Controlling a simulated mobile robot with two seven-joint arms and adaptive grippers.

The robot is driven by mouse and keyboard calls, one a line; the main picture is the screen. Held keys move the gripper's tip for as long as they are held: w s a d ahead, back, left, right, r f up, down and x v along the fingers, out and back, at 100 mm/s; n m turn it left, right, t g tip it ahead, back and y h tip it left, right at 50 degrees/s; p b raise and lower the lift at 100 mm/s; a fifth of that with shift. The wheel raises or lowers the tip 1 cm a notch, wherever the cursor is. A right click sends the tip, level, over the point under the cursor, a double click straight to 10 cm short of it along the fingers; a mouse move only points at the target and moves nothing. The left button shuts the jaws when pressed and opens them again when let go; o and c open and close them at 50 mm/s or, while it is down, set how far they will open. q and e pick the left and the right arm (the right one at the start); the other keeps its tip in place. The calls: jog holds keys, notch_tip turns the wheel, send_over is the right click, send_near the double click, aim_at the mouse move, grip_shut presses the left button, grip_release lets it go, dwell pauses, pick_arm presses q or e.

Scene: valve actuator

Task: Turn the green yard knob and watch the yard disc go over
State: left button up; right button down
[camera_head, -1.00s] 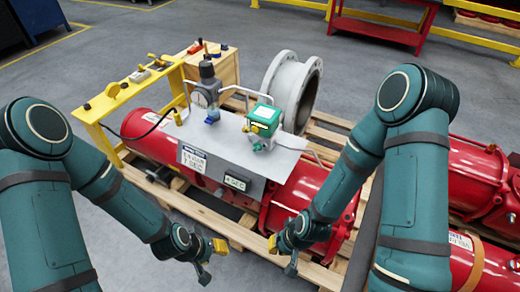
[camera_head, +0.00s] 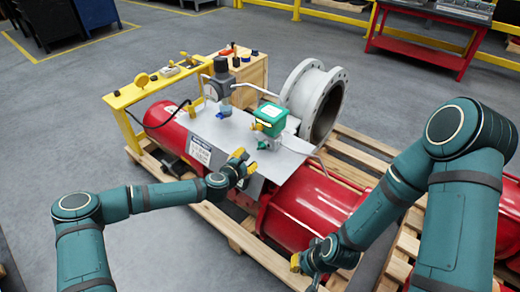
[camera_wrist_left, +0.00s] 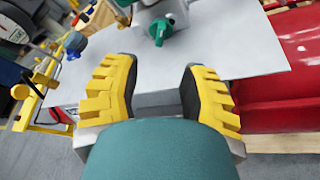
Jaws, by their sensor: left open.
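A green-topped box (camera_head: 271,121) stands on the grey plate (camera_head: 215,128) above a red cylinder. A small green knob (camera_head: 264,145) sits low on its front. In the left wrist view the green knob (camera_wrist_left: 160,30) shows ahead of my fingers, at the top. My left gripper (camera_head: 244,163) is over the plate's front edge, just short of the knob and apart from it. It is open and empty, its yellow-padded fingers (camera_wrist_left: 158,78) spread. My right gripper (camera_head: 305,271) is low by the red cylinder's front; its fingers are too small to judge. I cannot make out a yard disc.
A grey gauge regulator with a blue knob (camera_head: 224,110) stands left of the green box. A yellow bracket (camera_head: 150,92) rises at the left. A grey flanged pipe (camera_head: 318,98) stands behind. The red cylinder (camera_head: 310,205) lies on a wooden pallet.

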aim_at(260, 147)
pick_arm(q)
jog(key=b+x, duration=0.2)
jog(key=x, duration=0.9)
jog(key=shift+w+d+f, duration=0.2)
jog(key=shift+w+d, duration=0.05)
grip_shut()
